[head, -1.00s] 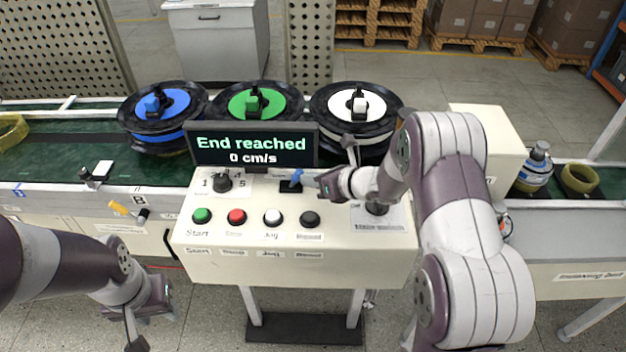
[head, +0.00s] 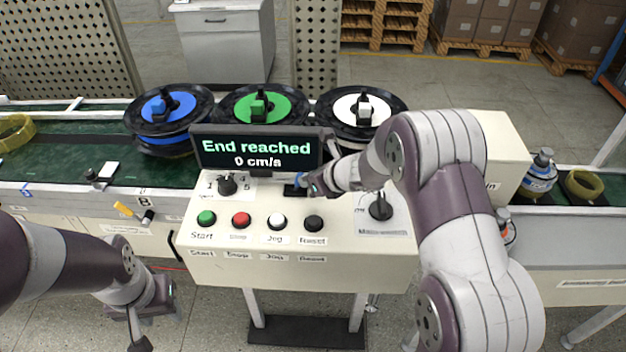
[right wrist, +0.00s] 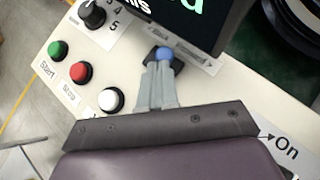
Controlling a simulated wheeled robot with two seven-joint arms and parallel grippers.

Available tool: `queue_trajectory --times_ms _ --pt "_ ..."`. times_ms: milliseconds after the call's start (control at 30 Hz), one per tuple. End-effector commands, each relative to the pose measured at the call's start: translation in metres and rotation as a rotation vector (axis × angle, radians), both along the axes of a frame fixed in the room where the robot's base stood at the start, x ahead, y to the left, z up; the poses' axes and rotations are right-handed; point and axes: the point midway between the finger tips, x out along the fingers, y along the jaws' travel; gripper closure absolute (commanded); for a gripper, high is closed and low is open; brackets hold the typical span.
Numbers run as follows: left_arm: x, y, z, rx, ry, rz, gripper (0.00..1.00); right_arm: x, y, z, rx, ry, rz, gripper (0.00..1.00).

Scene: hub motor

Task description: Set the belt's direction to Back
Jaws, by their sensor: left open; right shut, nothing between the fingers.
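The direction switch is a small lever with a blue round tip (right wrist: 165,54) on a black base, set in the cream control panel (head: 330,255) below the display. Labels sit behind it in the right wrist view, partly covered; the left one seems to read Back. The lever's exact tilt is hard to tell. My right gripper (right wrist: 158,70) is shut and empty, its fingertips right at the blue tip; contact cannot be told. In the head view my right gripper (head: 309,186) partly hides the switch. My left gripper (head: 152,312) is open, low at the left, away from the panel.
The display (head: 257,152) reads "End reached" and 0 cm/s. Start (head: 206,217), Stop (head: 241,219), Jog (head: 277,221) and Reset (head: 313,223) buttons line the panel. Knobs sit left (head: 228,184) and right (head: 381,207). Spools on the belt stand behind the display.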

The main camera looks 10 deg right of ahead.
Motion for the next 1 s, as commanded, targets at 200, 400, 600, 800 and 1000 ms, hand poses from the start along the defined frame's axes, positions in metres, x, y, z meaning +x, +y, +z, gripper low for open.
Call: queue_trajectory --times_ms 200,400,600,800,1000 --pt "0.000 0.000 0.012 0.000 0.000 0.000 0.57 0.003 0.013 0.007 -0.163 0.047 0.003 1.00" --pt "0.000 0.000 0.014 0.000 0.000 0.000 0.57 0.005 0.021 0.007 -0.186 0.055 0.001 1.00" --pt "0.000 0.000 0.013 0.000 0.000 0.000 0.57 0.008 0.029 0.007 -0.186 0.055 0.001 1.00" --pt "0.000 0.000 0.013 0.000 0.000 0.000 0.57 0.008 0.030 0.008 -0.184 0.055 0.000 1.00" --pt "0.000 0.000 0.018 0.000 0.000 0.000 0.57 0.008 0.029 0.013 -0.183 0.054 0.000 1.00"
